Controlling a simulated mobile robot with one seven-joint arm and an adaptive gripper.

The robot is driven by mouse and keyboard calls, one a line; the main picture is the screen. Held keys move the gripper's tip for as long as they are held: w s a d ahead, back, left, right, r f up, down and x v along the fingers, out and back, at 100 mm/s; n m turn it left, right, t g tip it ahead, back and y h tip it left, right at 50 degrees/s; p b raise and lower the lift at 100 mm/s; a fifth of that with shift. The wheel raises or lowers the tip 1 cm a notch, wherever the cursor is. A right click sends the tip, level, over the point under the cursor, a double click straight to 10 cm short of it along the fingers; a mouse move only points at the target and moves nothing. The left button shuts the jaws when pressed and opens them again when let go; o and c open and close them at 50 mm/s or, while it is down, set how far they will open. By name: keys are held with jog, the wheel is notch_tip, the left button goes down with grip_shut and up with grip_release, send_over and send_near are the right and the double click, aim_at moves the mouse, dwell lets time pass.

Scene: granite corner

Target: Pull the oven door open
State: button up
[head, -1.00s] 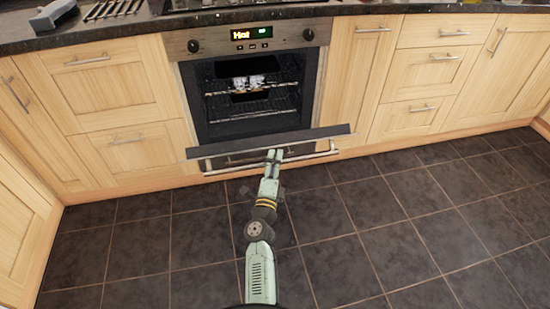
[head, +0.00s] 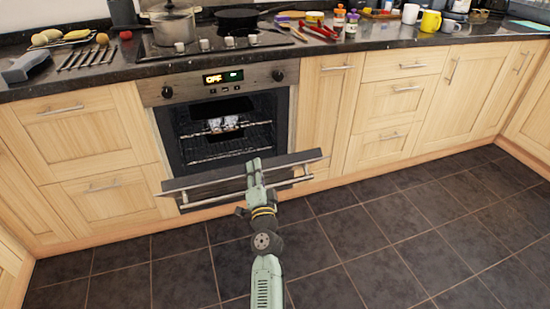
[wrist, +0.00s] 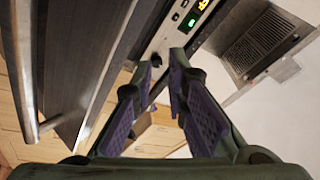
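The oven (head: 222,77) is set in the wooden cabinets, and its lit cavity with racks shows. Its door (head: 200,178) is swung down and outward, with its dark edge across the front; I cannot tell its exact angle. The silver door handle (head: 292,182) runs just below that edge. My gripper (head: 255,164) is at the middle of the door edge, overlapping it in the head view. In the wrist view, my gripper's purple-padded fingers (wrist: 165,62) are apart with nothing seen between them. The door (wrist: 75,60) and the handle bar (wrist: 22,75) lie to their left.
The counter (head: 330,58) above holds a pot (head: 172,25), a pan (head: 237,17), mugs (head: 430,21) and utensils. Closed drawers (head: 388,105) flank the oven. The dark tiled floor (head: 400,235) is clear.

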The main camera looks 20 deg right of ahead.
jog(key=d+r+n+y, duration=0.1)
jog(key=n, duration=0.1)
jog(key=d+r+n+y, duration=0.1)
jog(key=d+r+n, duration=0.1)
jog(key=n, duration=0.1)
jog(key=d+r+n+g+y+p, duration=0.1)
jog(key=n, duration=0.2)
jog(key=shift+w+d+r, duration=0.15)
jog(key=shift+w+r, duration=0.05)
jog(key=shift+r, duration=0.2)
grip_shut()
jog(key=n+g+p, duration=0.3)
jog(key=n, duration=0.3)
send_over(281, 160)
jog(key=w, duration=0.3)
jog(key=shift+f, duration=0.35)
jog(key=shift+s+f+p, duration=0.4)
jog(key=shift+s+f, duration=0.45)
jog(key=shift+f, duration=0.05)
jog(key=shift+s+f, duration=0.55)
jog(key=shift+s, duration=0.05)
